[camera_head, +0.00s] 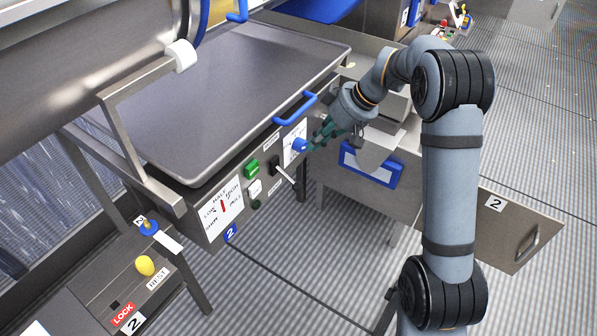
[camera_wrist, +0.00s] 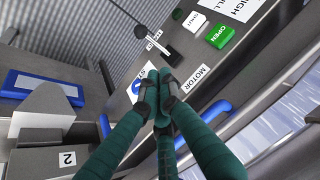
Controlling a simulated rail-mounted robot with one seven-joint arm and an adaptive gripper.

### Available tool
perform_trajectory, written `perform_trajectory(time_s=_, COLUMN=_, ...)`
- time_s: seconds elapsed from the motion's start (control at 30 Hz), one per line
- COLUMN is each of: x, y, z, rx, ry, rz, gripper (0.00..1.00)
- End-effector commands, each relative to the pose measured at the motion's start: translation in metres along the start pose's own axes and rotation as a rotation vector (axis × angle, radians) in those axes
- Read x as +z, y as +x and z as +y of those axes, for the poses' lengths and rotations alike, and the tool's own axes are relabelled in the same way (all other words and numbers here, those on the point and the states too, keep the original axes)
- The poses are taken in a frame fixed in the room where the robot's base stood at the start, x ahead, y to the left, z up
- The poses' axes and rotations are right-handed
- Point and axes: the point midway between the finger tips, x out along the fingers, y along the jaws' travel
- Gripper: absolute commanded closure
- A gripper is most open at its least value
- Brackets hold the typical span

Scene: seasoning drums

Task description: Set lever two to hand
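A lever switch (camera_head: 284,172) with a black base and pale shaft is on the front panel of the tray table. It also shows in the wrist view (camera_wrist: 161,47), with a dark ball at its end. A blue knob (camera_head: 299,145) on a white plate (camera_head: 293,140) is just right of it. My gripper (camera_head: 314,142) is at this knob, apart from the lever switch. I cannot read which control is lever two.
A green button (camera_head: 252,169) and a white button (camera_head: 254,188) are left of the lever switch. A blue handle (camera_head: 296,108) juts out above the panel. A yellow knob (camera_head: 145,265) is lower left.

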Motion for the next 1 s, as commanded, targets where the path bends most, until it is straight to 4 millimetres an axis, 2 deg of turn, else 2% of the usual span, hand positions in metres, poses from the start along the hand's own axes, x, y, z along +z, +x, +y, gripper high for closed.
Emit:
perform_trajectory(time_s=0.17, x=0.001, y=0.019, z=-0.001, rx=-0.004, ry=-0.011, rz=-0.002, gripper=1.0)
perform_trajectory(time_s=0.57, x=0.001, y=0.099, z=-0.001, rx=-0.003, ry=-0.008, rz=-0.003, gripper=1.0)
perform_trajectory(time_s=0.6, x=0.005, y=0.104, z=0.0, rx=-0.003, ry=-0.006, rz=-0.003, gripper=1.0)
perform_trajectory(time_s=0.8, x=0.023, y=0.121, z=-0.001, rx=-0.002, ry=-0.008, rz=-0.002, gripper=1.0)
perform_trajectory(time_s=1.0, x=0.028, y=0.127, z=0.0, rx=0.0, ry=-0.008, rz=-0.001, gripper=1.0)
